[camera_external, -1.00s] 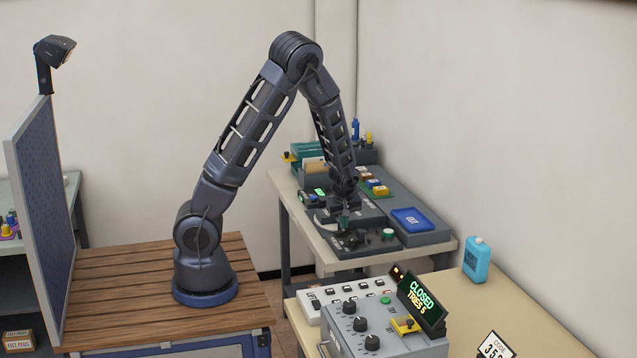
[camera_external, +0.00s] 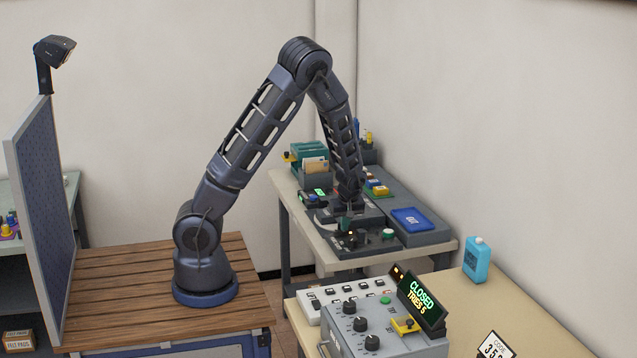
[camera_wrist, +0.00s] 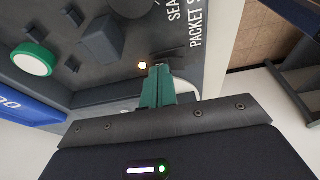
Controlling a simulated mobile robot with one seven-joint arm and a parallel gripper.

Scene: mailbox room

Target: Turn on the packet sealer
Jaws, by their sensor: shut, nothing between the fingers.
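The packet sealer is a dark grey panel (camera_external: 372,246) at the front of the far bench. In the external view my gripper (camera_external: 347,224) is low over the sealer's panel.
A blue tray (camera_external: 412,220) sits right of the sealer. Coloured blocks (camera_external: 377,188) and an envelope holder (camera_external: 314,170) are behind it. A control box (camera_external: 372,325) with a "CLOSED" display (camera_external: 423,299) and a blue bottle (camera_external: 477,260) occupy the near table.

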